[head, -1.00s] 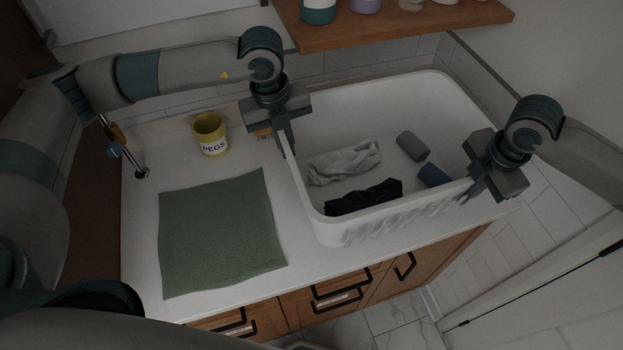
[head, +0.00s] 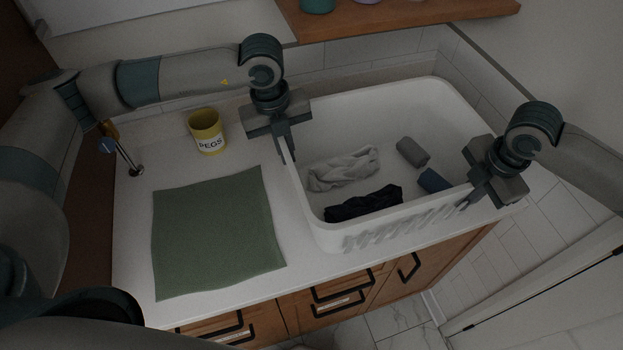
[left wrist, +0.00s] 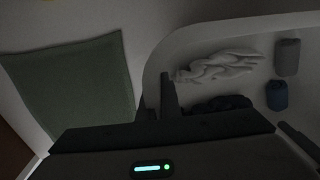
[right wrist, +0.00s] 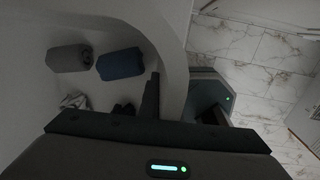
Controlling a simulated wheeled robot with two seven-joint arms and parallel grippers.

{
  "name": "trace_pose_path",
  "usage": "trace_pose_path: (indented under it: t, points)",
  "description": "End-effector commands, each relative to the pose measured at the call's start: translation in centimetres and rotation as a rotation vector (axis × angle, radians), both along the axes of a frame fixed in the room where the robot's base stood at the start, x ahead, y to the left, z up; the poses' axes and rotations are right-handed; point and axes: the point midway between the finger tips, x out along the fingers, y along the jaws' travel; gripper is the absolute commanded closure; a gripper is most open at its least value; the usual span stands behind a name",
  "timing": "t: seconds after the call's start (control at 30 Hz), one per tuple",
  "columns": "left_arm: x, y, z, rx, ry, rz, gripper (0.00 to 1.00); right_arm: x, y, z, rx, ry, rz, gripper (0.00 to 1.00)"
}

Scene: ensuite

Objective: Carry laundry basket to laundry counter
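The white laundry basket (head: 310,203) is upright over the right part of the white laundry counter (head: 222,288). It looks to rest on the top or very close to it; its underside is hidden. Inside lie a light grey cloth (head: 343,168), a black cloth (head: 362,203), a grey roll (head: 412,151) and a blue roll (head: 433,180). My left gripper (head: 288,150) is shut on the basket's left wall, with one finger inside (left wrist: 168,92). My right gripper (head: 468,198) is at the right wall, one finger inside (right wrist: 151,95); it appears closed on the wall, its outer finger hidden.
A green mat (head: 215,235) lies left of the basket. A yellow PEGS pot (head: 206,132) stands behind the mat. A wooden shelf (head: 400,22) with containers hangs above the back. Wooden drawers (head: 335,300) are below the counter, and tiled walls (head: 470,80) are behind and right.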

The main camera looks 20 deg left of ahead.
Motion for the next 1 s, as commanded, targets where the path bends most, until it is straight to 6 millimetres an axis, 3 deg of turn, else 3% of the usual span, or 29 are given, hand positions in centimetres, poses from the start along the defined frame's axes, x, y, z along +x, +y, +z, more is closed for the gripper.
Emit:
trace_pose_path:
  t: [0.17, 0.27, 0.3, 0.73, 1.0]
  points:
    - [0.1, 0.3, -0.9, 0.006, -0.001, 0.006, 1.0, 0.1, -0.3, -0.9, -0.006, -0.001, -0.005, 1.0]
    - [0.1, 0.3, -0.8, 0.006, 0.0, 0.005, 0.79, 0.1, -0.3, -0.8, -0.007, 0.0, -0.005, 0.79]
    - [0.1, 0.3, -0.8, 0.005, 0.0, 0.004, 0.77, 0.0, -0.3, -0.8, -0.005, 0.0, -0.005, 0.77]
    - [0.0, 0.1, -0.2, 0.001, -0.002, 0.001, 0.77, 0.0, -0.1, -0.8, -0.001, 0.0, -0.001, 0.77]
    - [-0.1, 0.4, 3.0, 0.001, -0.003, 0.002, 0.77, 0.0, 0.0, -0.8, -0.001, -0.001, 0.0, 0.77]
